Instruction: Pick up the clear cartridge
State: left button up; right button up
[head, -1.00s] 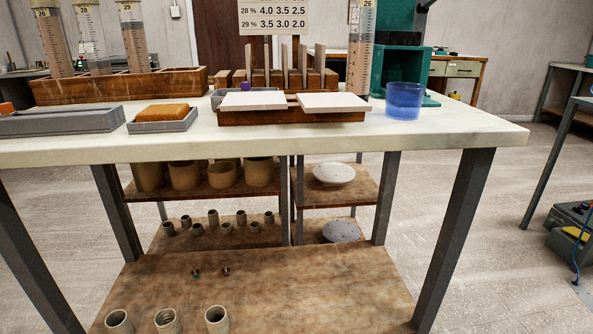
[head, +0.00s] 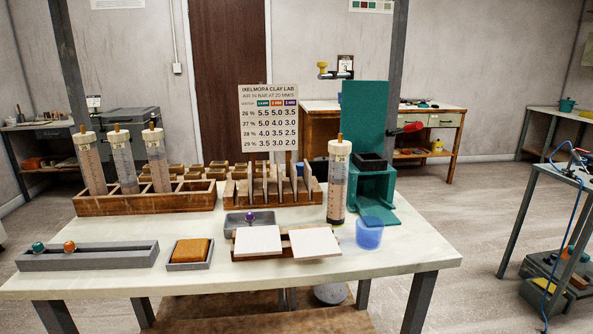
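Several see-through cylindrical cartridges with pale caps stand on the table. A left one (head: 92,165), a middle one (head: 123,162) and a right one (head: 158,162) stand upright in a wooden rack (head: 150,204). Another cartridge (head: 338,185) stands upright apart from them, right of the slotted wooden block, with darker content low in it. All hold greyish speckled content, and I cannot tell which one is meant by clear. Neither of my grippers is in view.
A blue cup (head: 369,236) and a green press (head: 372,185) stand beside the lone cartridge. In front are two white tiles (head: 257,240), an orange sponge (head: 190,250) and a grey tray (head: 110,257). A sign (head: 268,118) stands behind. The table's right front corner is clear.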

aim_at(339, 165)
jog(key=i+j+z, duration=0.1)
jog(key=i+j, duration=0.7)
jog(key=j, duration=0.1)
